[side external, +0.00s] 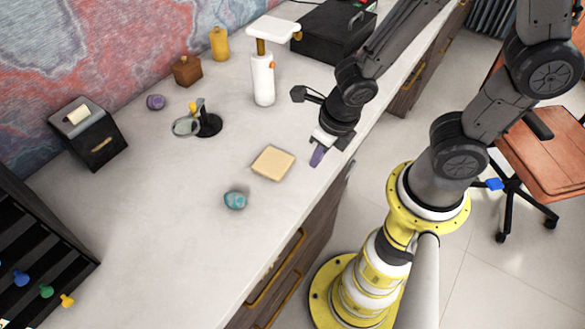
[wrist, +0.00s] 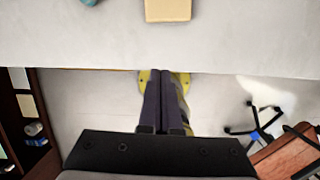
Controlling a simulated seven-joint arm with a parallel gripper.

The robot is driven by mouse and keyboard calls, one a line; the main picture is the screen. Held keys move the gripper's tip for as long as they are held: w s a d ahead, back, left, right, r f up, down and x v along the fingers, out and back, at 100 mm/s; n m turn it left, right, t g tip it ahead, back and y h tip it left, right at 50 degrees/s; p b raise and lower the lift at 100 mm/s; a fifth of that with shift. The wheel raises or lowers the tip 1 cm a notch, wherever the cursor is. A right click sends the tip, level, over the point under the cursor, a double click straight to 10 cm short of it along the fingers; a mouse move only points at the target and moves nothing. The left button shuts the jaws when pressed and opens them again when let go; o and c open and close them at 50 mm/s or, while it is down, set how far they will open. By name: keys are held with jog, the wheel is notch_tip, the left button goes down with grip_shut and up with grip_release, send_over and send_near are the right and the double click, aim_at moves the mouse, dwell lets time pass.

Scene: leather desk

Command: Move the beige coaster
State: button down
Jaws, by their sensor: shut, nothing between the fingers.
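The beige coaster (side external: 273,163) is a flat square lying on the pale desk top, near its front edge. In the wrist view the coaster (wrist: 168,10) is cut off by the top of the picture. My gripper (side external: 317,157) is shut and empty, to the right of the coaster and apart from it, by the desk's front edge. In the wrist view the dark fingers of my gripper (wrist: 162,72) are together, pointing toward the desk's edge, below the coaster in the picture.
A teal stone (side external: 235,200) lies left of the coaster. A black stand with a glass disc (side external: 186,127), a white dispenser (side external: 262,78), a purple stone (side external: 155,102) and a wooden block (side external: 187,71) stand farther back. The desk top (side external: 150,220) is clear at left front.

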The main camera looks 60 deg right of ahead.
aim_at(246, 151)
jog(key=shift+x, duration=4.7)
jog(key=shift+w+f, duration=0.25)
jog(key=shift+w, duration=1.85)
jog(key=shift+w, duration=0.1)
jog(key=shift+w+d, duration=0.2)
jog(key=shift+w, duration=3.45)
jog(key=shift+w+d, duration=0.15)
jog(key=shift+w, duration=3.5)
jog(key=shift+s, duration=0.1)
